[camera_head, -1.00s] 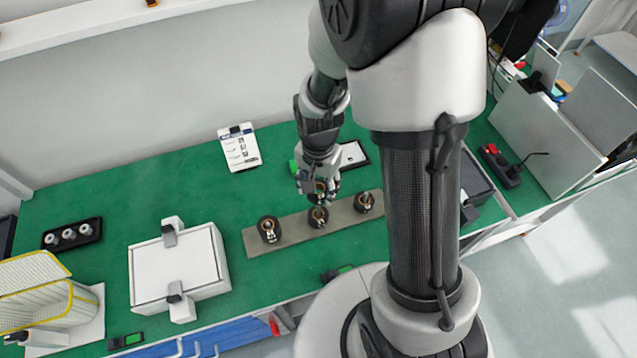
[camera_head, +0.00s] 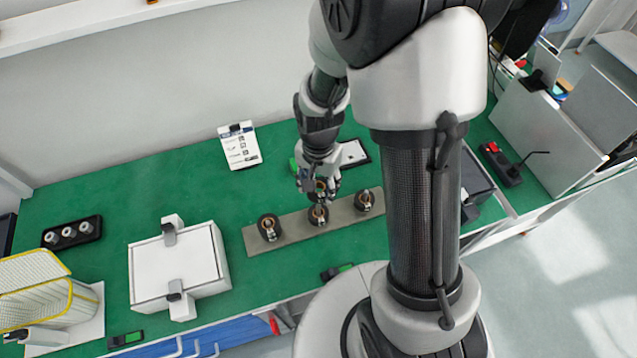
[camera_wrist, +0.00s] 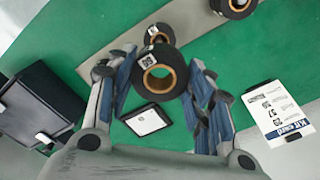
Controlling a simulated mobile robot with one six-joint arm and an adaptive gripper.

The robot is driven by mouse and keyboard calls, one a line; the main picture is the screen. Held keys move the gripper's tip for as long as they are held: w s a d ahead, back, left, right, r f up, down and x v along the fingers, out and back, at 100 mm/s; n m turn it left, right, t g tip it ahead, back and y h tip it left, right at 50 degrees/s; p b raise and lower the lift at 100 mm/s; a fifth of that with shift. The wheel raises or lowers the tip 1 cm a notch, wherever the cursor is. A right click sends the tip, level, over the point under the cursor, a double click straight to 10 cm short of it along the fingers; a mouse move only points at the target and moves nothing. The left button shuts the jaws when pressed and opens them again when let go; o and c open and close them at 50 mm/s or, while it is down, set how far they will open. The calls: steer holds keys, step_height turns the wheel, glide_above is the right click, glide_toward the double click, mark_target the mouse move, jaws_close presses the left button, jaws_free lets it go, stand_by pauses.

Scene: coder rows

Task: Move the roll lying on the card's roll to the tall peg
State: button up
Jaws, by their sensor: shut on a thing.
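My gripper (camera_head: 318,182) is shut on a black roll with a tan core, above the back edge of the grey peg board (camera_head: 293,234). The held roll (camera_wrist: 147,92) fills the middle of the wrist view, its open core facing the camera and a small code label on it. On the board are a left roll (camera_head: 267,236), a middle roll (camera_head: 317,222) and a right roll (camera_head: 363,207), with metal pegs through them. Which peg is tallest is unclear.
A white box (camera_head: 175,270) stands left of the board, and a black tray with several grey pieces (camera_head: 72,235) is farther left. A black-framed white panel (camera_head: 353,154) lies behind the board. Green table is clear between card and board.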

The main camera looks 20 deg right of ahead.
mark_target(319, 206)
steer(key=shift+f+b, duration=4.45)
steer(key=shift+f, duration=1.1)
stand_by(2.0)
steer(key=o, duration=1.1)
